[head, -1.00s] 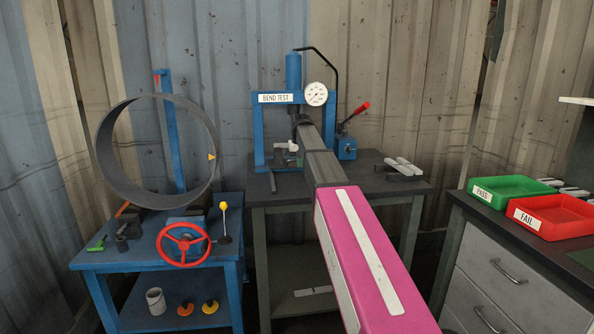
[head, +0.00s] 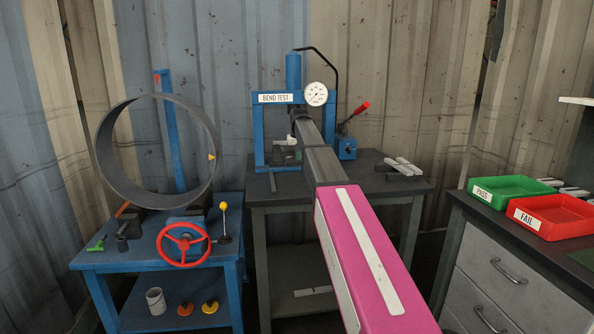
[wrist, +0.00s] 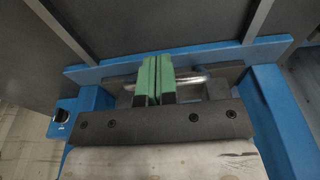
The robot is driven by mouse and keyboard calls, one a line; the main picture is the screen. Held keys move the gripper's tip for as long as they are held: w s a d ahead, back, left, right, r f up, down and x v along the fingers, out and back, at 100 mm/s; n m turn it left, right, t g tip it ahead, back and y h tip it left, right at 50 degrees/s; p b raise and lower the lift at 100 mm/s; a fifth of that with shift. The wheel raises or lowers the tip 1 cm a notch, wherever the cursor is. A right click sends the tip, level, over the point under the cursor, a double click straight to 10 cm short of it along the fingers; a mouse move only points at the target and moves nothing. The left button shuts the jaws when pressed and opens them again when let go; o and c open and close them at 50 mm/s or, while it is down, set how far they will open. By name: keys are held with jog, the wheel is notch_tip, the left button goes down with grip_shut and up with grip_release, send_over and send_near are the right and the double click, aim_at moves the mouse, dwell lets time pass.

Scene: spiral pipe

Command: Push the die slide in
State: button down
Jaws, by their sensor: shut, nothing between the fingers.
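In the wrist view, the die slide appears to be the scuffed grey plate (wrist: 165,161) with a dark bolted front bar (wrist: 190,123) and a metal rod handle (wrist: 192,80). My gripper (wrist: 154,98) is shut and empty. Its green fingers cross in front of the rod, and their dark ends are at the edge of the bolted bar. I cannot tell whether they touch it. In the head view, my arm reaches to the blue bend test press (head: 259,130) and hides much of its middle.
The press stands on a dark bench (head: 400,186). A red-tipped lever (head: 361,108) is at its right. A blue cart (head: 100,259) with a large ring (head: 104,150) and a red handwheel (head: 183,245) is at left. Green (head: 515,181) and red (head: 553,231) trays are at right.

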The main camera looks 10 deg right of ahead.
jog(key=r, duration=0.3)
jog(key=s+r, duration=0.1)
jog(key=r, duration=0.1)
jog(key=shift+r, duration=0.25)
